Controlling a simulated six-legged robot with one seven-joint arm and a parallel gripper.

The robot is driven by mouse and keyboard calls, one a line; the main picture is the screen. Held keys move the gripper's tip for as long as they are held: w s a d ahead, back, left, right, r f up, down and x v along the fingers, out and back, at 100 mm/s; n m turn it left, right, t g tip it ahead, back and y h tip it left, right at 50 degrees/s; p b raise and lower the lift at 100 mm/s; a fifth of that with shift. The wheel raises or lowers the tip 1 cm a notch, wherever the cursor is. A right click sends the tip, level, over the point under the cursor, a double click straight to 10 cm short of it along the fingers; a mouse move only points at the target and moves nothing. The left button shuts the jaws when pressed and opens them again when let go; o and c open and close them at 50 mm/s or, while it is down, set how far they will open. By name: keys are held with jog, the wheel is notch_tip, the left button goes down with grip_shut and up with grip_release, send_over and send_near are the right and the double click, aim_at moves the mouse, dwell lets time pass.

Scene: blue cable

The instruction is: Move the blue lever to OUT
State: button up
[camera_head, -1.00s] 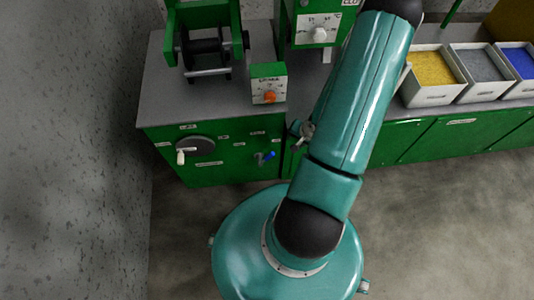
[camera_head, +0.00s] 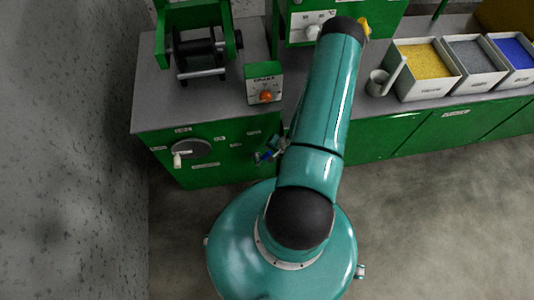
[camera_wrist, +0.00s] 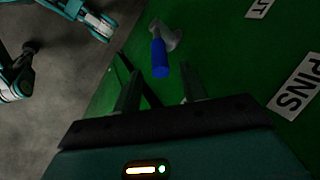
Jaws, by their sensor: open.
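The blue lever (camera_head: 265,157) sticks out of the green cabinet front at its right part, largely beside my gripper in the head view. In the wrist view the blue lever (camera_wrist: 160,58) has a blue grip on a grey metal pivot. My gripper (camera_wrist: 161,84) is open, its two fingers apart and empty. The blue grip lies just beyond the fingertips, roughly in line with the gap. I cannot tell whether it is between them in depth. My gripper (camera_head: 274,149) shows only partly in the head view. A label ending in "UT" (camera_wrist: 259,8) is on the green panel.
A "PINS" label (camera_wrist: 296,88) is on the panel. A white-handled crank (camera_head: 180,160) sits left on the cabinet (camera_head: 220,177). A box with an orange knob (camera_head: 265,96) stands above. Trays of yellow (camera_head: 427,62), grey and blue grains stand right. Floor is clear at right.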

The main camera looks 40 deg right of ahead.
aim_at(268, 154)
jog(key=x, duration=0.5)
jog(key=shift+w+f, duration=0.1)
jog(key=shift+f, duration=0.05)
jog(key=shift+c, duration=0.2)
grip_shut()
